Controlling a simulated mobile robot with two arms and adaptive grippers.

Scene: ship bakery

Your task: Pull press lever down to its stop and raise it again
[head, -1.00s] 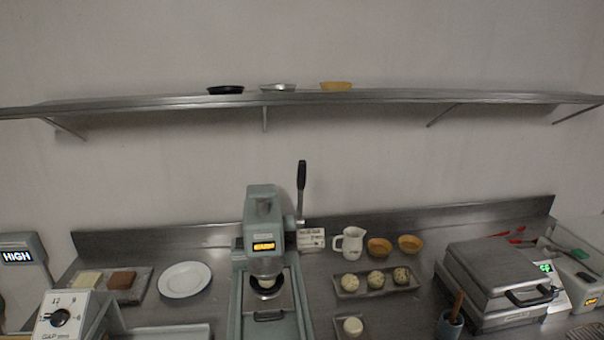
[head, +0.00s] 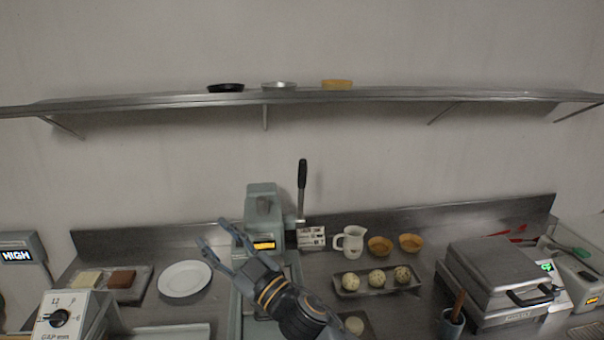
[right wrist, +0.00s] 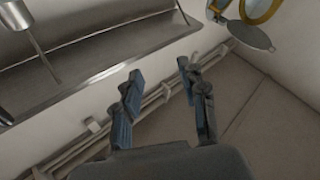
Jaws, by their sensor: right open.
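The press (head: 262,205) is a pale green machine with a lit yellow display, standing at the middle of the steel counter. Its lever (head: 302,178) has a black grip and stands upright at the press's right side. My right gripper (head: 214,234) is open and empty in front of the press, left of the lever and apart from it. My right arm hides the lower front of the press. In the right wrist view the open fingers (right wrist: 158,85) have nothing between them. My left gripper is not in view.
A label card (head: 311,237) stands beside the lever base, with a white jug (head: 350,241) to its right. A tray of dough balls (head: 350,290), a hinged griddle (head: 490,270) and a white plate (head: 185,279) flank the press. A wall shelf (head: 390,97) runs above.

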